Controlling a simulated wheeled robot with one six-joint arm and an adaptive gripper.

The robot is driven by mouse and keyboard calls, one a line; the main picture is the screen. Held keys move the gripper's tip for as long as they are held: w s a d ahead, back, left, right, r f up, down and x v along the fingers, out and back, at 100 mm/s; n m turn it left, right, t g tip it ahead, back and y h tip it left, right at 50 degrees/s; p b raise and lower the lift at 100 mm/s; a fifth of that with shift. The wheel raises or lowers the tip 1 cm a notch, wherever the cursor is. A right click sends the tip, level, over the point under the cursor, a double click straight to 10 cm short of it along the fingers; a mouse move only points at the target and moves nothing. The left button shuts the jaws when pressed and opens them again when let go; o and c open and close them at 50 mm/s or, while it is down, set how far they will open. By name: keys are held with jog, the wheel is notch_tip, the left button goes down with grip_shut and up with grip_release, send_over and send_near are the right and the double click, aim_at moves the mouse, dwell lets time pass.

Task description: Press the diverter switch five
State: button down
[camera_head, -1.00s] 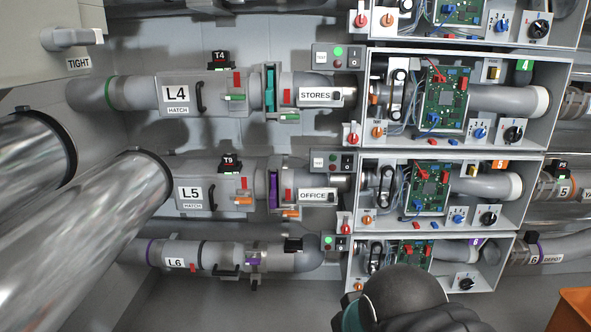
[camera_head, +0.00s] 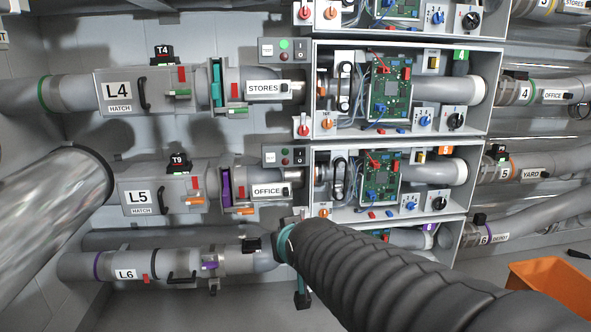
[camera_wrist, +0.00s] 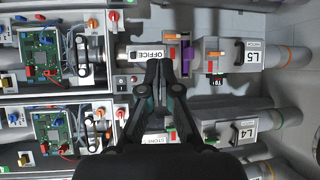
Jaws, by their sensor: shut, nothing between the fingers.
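The row-five control box (camera_head: 380,205) holds a green circuit board (camera_head: 382,175), a yellow switch (camera_head: 419,157), a blue knob (camera_head: 409,203) and a black knob (camera_head: 439,203). An orange tag (camera_head: 446,151) marks its right side. No readable label shows which control is the diverter switch. In the wrist view, my gripper (camera_wrist: 161,68) is shut and empty, its fingertips in front of the pipe by the OFFICE label (camera_wrist: 148,54). The row-five board (camera_wrist: 39,53) is to its left.
The row-four box (camera_head: 400,90) is above, and the row-six box is partly hidden by my arm. The L5 hatch (camera_head: 140,196) lies left. A shiny pipe (camera_head: 50,205) stands at the far left. An orange bin (camera_head: 555,283) is at lower right.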

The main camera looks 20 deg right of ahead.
aim_at(302, 153)
jog(key=w+d+m+t+h+b, duration=0.2)
jog(key=w+d+t+h+b, duration=0.2)
jog(key=w+d, duration=1.1)
jog(key=w+t+b, duration=0.3)
jog(key=t, duration=0.3)
jog(key=shift+w+f+h, duration=0.3)
jog(key=shift+f+h, duration=0.1)
jog(key=x, duration=1.4)
jog(key=shift+r+p, duration=0.15)
jog(key=shift+p, duration=0.2)
jog(key=shift+s, duration=0.1)
